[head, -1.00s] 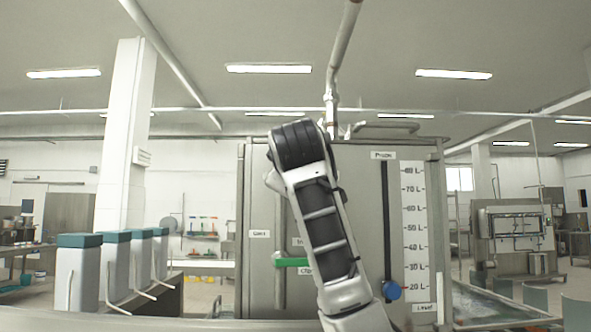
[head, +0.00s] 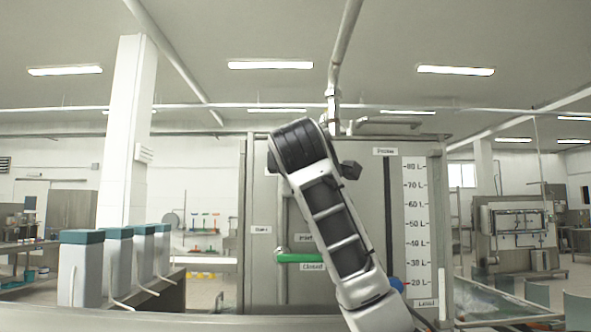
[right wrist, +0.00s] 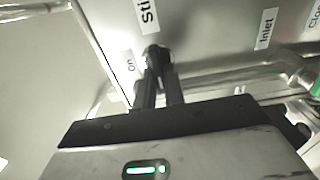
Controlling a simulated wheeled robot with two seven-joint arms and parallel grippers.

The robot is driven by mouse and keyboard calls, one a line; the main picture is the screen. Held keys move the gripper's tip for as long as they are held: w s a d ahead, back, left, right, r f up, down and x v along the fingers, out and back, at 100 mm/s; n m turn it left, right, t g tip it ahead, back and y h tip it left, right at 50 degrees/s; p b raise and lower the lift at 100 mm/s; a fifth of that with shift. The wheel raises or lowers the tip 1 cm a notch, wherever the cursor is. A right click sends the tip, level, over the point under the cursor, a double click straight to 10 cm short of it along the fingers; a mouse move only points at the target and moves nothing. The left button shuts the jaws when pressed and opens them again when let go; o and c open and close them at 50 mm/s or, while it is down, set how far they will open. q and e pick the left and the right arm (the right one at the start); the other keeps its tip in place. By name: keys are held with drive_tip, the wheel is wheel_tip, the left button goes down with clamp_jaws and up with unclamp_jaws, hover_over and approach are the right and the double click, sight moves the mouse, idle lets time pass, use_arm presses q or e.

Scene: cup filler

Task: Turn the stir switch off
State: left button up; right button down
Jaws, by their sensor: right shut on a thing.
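The stir switch (right wrist: 152,50) is a small dark knob on the grey tank face in the right wrist view. It sits between a partly cut-off label starting "Sti" (right wrist: 148,14) and an "On" label (right wrist: 130,66). My right gripper (right wrist: 158,68) is shut on this knob, its two dark fingers close together; they hide part of it. In the head view my right arm rises in front of the tank (head: 375,180) and hides the switch and the fingers. My left gripper is in neither current view.
A green handle (head: 302,257) by a "Closed" label sits left of my arm. Several grey dispensers with teal lids (head: 82,237) stand at left.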

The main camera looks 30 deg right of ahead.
drive_tip(key=shift+a+f, duration=0.1)
drive_tip(key=c, duration=1.5)
unclamp_jaws()
